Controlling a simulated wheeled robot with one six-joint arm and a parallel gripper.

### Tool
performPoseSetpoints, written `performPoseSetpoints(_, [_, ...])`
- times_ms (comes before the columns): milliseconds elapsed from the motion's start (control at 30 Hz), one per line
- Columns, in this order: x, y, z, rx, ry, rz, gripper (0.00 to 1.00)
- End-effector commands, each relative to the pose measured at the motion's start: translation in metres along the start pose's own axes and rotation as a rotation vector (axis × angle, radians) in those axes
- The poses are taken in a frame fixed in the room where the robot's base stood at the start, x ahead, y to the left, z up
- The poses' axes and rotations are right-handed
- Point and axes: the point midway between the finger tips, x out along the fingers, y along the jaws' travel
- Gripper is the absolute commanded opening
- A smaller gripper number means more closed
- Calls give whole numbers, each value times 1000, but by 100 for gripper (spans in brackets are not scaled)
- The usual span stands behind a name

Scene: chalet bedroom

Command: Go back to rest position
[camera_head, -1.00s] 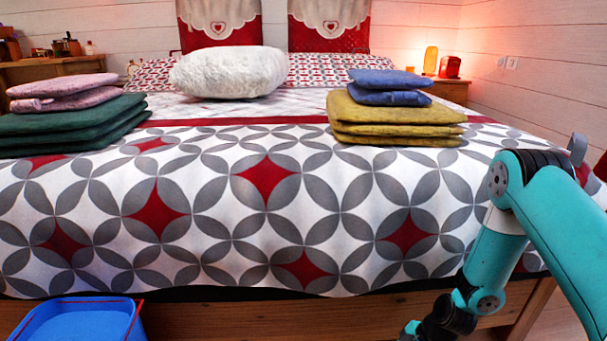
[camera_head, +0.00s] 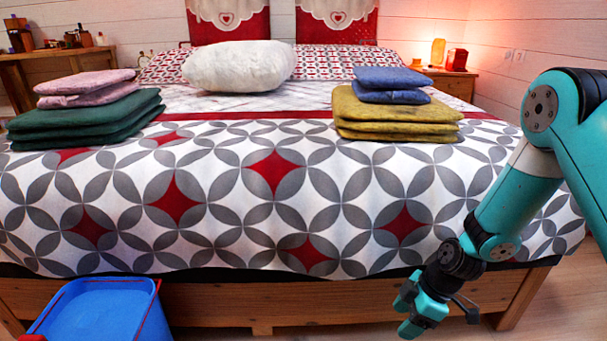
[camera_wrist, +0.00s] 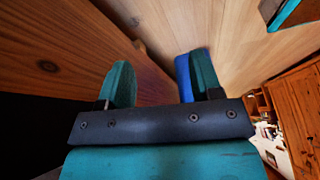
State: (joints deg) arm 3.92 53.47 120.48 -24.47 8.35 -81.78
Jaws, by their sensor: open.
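My gripper (camera_head: 413,308) hangs at the end of my teal arm in the lower right of the head view, in front of the bed's wooden foot rail. It points down and to the left. In the wrist view my gripper (camera_wrist: 152,85) shows two teal fingers spread apart with nothing held between them. A blue strip shows beside the right finger there, with wood boards behind.
The bed (camera_head: 235,215) fills the middle, with green and pink folded cloths (camera_head: 85,115) left, yellow and blue ones (camera_head: 395,110) right and a white pillow (camera_head: 240,65). A blue bin (camera_head: 100,315) stands at lower left. Floor shows at right.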

Motion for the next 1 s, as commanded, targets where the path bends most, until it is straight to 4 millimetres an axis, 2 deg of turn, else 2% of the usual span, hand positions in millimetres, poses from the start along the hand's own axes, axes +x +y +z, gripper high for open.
performPoseSetpoints(33, [-26,-2,-17,21,1,7,59])
performPoseSetpoints(167, [-86,-17,-61,119,0,8,59])
performPoseSetpoints(233, [-126,-32,-89,188,-1,9,59])
performPoseSetpoints(400, [-218,-88,-147,372,-13,11,59])
performPoseSetpoints(500, [-261,-126,-170,476,-20,16,59])
performPoseSetpoints(600, [-293,-159,-184,564,-27,23,59])
performPoseSetpoints(800, [-337,-212,-197,702,-36,40,59])
performPoseSetpoints(933, [-358,-242,-201,778,-38,54,59])
performPoseSetpoints(1000, [-374,-245,-208,794,-43,52,59])
